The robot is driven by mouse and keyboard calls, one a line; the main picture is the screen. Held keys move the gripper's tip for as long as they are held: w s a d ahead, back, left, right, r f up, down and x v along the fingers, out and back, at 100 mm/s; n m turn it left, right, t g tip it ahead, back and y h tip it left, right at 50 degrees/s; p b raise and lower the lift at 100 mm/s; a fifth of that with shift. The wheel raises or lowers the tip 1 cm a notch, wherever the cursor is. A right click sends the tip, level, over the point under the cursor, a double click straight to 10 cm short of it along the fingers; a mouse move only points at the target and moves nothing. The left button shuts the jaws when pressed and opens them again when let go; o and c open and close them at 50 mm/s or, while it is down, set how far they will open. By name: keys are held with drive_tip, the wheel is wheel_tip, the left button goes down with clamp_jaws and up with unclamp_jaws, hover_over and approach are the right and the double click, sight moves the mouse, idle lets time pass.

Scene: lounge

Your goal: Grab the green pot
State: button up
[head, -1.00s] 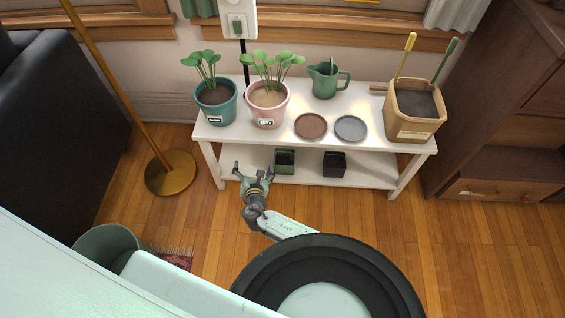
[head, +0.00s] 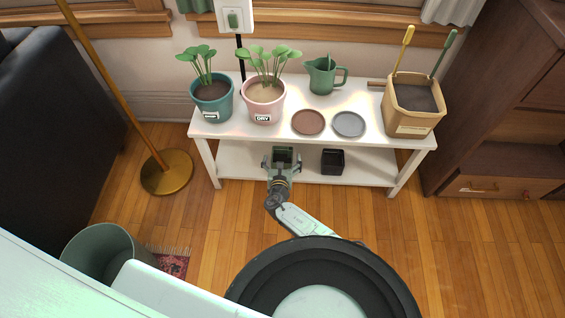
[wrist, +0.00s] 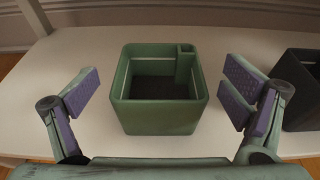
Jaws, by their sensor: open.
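The green pot (wrist: 160,117) is a small square planter with a dark inside and a small square tube in its back right corner. It stands upright on the lower white shelf, and it also shows in the head view (head: 283,153). My gripper (wrist: 160,88) is open, with its purple-padded fingers on the left and right of the pot. There are gaps on both sides and no contact shows. In the head view my gripper (head: 281,163) is at the front of the lower shelf, partly covering the pot.
A black square pot (head: 332,161) stands just right on the same shelf. The white upper shelf (head: 225,133) above holds two plants, saucers, a green jug (head: 322,77) and a tan tool planter (head: 410,108). A floor lamp base (head: 166,172) stands left.

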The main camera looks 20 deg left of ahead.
sight(279, 153)
drive_tip(key=shift+b+x, duration=0.45)
drive_tip(key=shift+x, duration=0.95)
drive_tip(key=c, duration=1.2)
drive_tip(key=shift+c, duration=0.4)
drive_tip(key=shift+r, duration=0.1)
